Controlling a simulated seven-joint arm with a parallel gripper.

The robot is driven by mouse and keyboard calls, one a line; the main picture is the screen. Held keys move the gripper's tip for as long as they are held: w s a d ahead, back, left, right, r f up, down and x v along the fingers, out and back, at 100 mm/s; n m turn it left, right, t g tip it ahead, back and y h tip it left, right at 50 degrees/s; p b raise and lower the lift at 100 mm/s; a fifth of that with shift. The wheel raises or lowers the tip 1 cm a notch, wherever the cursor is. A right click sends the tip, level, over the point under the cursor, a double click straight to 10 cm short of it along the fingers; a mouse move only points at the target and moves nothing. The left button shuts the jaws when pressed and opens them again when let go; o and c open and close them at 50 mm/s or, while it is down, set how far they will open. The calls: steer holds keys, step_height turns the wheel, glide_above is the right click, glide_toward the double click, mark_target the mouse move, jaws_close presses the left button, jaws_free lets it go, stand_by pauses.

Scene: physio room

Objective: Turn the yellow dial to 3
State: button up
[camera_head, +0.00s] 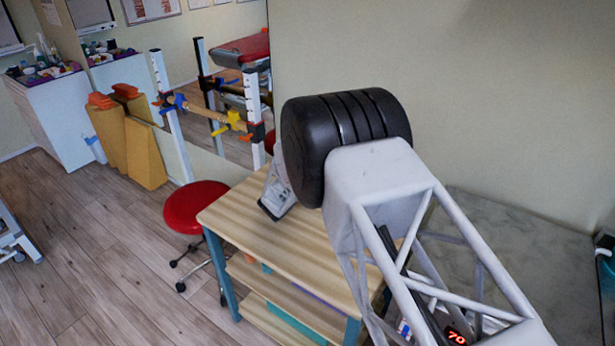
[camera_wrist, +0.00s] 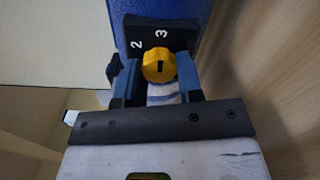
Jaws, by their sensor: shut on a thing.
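The yellow dial (camera_wrist: 159,65) shows in the wrist view, in front of a dark plate (camera_wrist: 150,36) marked 2 and 3. The dial has a short dark line on its face, roughly upright in the picture and about in line with the 3. The 2 is to the left of the 3, turned on its side. My gripper (camera_wrist: 158,74) has a dark finger on each side of the dial and is shut on it. Behind the plate is a blue surface (camera_wrist: 187,10). In the head view the dial is hidden behind my arm.
In the head view a wooden table (camera_head: 240,218) with shelves stands beneath my arm. A red stool (camera_head: 195,206) is at its left. A device with a red 70 display (camera_head: 456,335) shows at the lower right.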

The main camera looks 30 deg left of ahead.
steer(key=o, duration=0.9)
steer(key=shift+s, duration=0.15)
steer(key=shift+s, duration=3.8)
